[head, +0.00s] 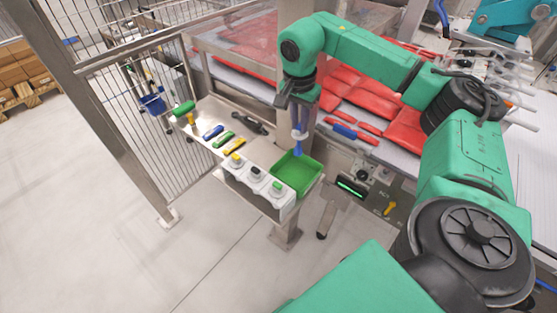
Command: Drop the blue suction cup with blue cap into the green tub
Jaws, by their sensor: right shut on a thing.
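The green tub (313,181) sits at the right end of the narrow steel shelf. My right gripper (301,130) points down above the tub's far part. It is shut on the blue suction cup (298,149), whose blue lower end hangs over the tub's inside. The fingers hide its upper part, so I cannot make out the cap. Whether its tip is above or below the tub's rim is hard to tell. My left gripper is out of view.
A white holder (262,197) with yellow, black and green topped pieces stands beside the tub. Blue, green and yellow tools (223,138) lie on the shelf to the left. A steel post rises behind the tub. Red packs (352,95) fill the conveyor behind.

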